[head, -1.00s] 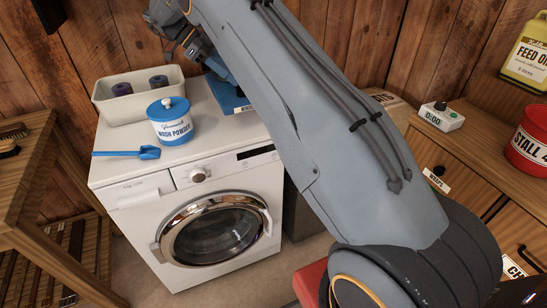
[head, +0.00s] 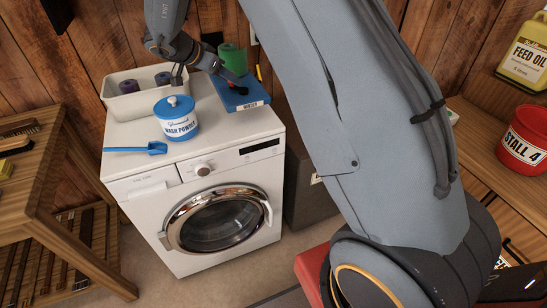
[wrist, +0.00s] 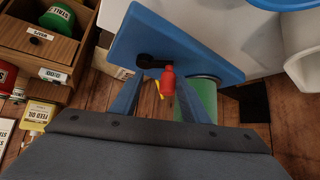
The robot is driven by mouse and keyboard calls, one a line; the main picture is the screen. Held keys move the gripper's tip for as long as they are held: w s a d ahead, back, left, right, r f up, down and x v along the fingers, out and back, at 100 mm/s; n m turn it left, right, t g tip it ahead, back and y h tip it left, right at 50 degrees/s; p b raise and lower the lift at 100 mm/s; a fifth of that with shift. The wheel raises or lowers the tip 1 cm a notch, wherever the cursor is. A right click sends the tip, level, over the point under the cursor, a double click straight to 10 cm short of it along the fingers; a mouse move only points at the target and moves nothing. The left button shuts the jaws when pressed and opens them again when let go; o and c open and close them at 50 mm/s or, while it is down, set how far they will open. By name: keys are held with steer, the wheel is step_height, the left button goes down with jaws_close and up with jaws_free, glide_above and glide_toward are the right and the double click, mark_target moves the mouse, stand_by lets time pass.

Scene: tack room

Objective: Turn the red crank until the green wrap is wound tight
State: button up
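The blue winder board (head: 250,101) lies on the back right of the washing machine. A green wrap (head: 234,60) stands upright on it; it also shows in the wrist view (wrist: 197,97). The red crank handle (wrist: 167,82) sits on a black crank arm (wrist: 150,62) over the board. My gripper (head: 207,82) is above the machine top, near the board. In the wrist view my gripper (wrist: 158,80) is open, its fingers apart on either side of the red handle. I see no clear contact with it. How tightly the wrap is wound cannot be told.
A wooden bench (head: 28,200) is at left. A red Stall 4 tub (head: 523,138) and feed oil (head: 525,50) are at right.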

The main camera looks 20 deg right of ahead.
steer(key=b+v, duration=0.1)
steer(key=v, duration=0.6)
steer(key=w+d+r+n+t+y+b, duration=0.2)
steer(key=w+d+r+n+t+b, duration=0.15)
steer(key=w+t, duration=0.2)
steer(key=s+f+n+y+b, duration=0.1)
steer(key=s+f+y, duration=0.1)
steer(key=s+f, duration=0.1)
steer(key=s+f+n+g+y+b, duration=0.1)
steer(key=s+f+n+y, duration=0.1)
steer(key=s+f, duration=0.2)
steer(key=s+f+n+y+b, duration=0.1)
steer(key=s+f+n+y, duration=0.1)
steer(key=s, duration=0.3)
steer(key=shift+s+d+f+n+g+b, duration=0.1)
steer(key=shift+f+n+g+b, duration=0.1)
steer(key=shift+f, duration=0.15)
steer(key=shift+s+d+f+n+g+b, duration=0.1)
steer(key=shift+s+f+g+b, duration=0.05)
steer(key=shift+f, duration=0.2)
steer(key=s+d+f+g+b, duration=0.2)
steer(key=s+f, duration=0.3)
steer(key=s, duration=0.3)
steer(key=s+d+f+n+g+b, duration=0.1)
steer(key=s+d+f+g+b, duration=0.2)
steer(key=s+f, duration=0.3)
steer(key=s+b, duration=0.1)
steer(key=s, duration=0.2)
steer(key=shift+y, duration=0.3)
steer(key=shift+f, duration=0.15)
